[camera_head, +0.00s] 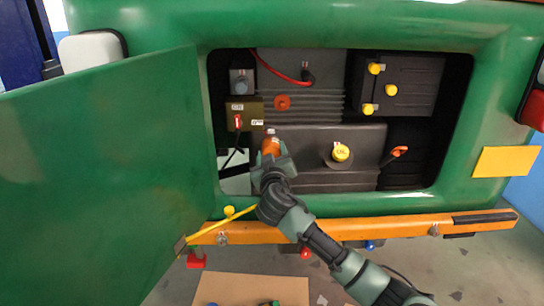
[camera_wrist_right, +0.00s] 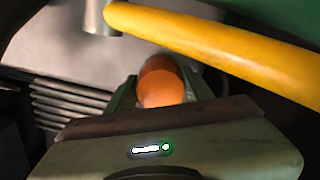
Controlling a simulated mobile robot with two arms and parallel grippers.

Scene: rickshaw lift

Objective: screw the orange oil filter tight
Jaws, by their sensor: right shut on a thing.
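The orange oil filter (camera_head: 271,146) sits at the left part of the open engine bay, in front of the grey engine block. My right gripper (camera_head: 272,158) reaches up into the bay and is shut on the filter. In the right wrist view the orange filter (camera_wrist_right: 162,82) stands between the two fingers (camera_wrist_right: 160,88), with its rounded end showing. The filter's far end and its seat are hidden in the head view. My left gripper is not in view.
A yellow rod (camera_wrist_right: 215,48) crosses close above the gripper in the wrist view. The green open door (camera_head: 100,170) fills the left. An orange bumper (camera_head: 385,226) runs below the bay. A yellow cap (camera_head: 341,152) and an orange-handled dipstick (camera_head: 398,152) lie to the right.

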